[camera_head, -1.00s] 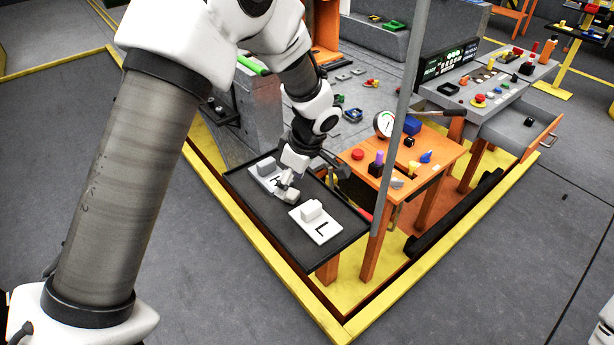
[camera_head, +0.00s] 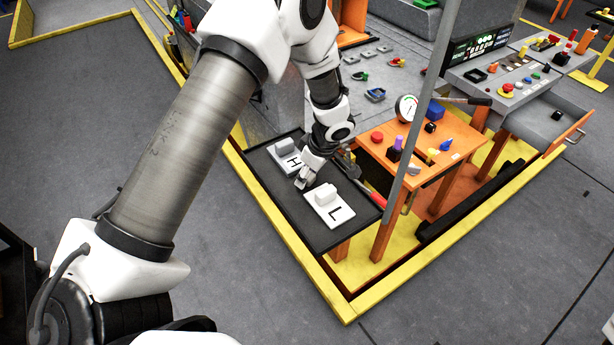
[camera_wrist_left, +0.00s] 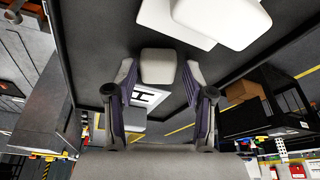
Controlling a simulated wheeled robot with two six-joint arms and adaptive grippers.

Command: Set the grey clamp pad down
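The grey clamp pad (camera_wrist_left: 158,66) is a small rounded block between the fingertips of my left gripper (camera_wrist_left: 160,78) in the left wrist view. The fingers lie close along both its sides, and I take them as shut on it. In the head view, my left gripper (camera_head: 303,181) points down low over the black tray (camera_head: 283,204), between the white H plate (camera_head: 292,162) and the white L plate (camera_head: 341,214). Whether the pad touches the tray is hidden. My right gripper is out of view.
Each lettered plate carries a pale block, and the L block (camera_head: 324,196) is close to my gripper. An orange table (camera_head: 440,170) with small coloured parts and a gauge (camera_head: 406,107) stands right of the tray. A grey upright post (camera_head: 420,118) rises by the tray's right edge.

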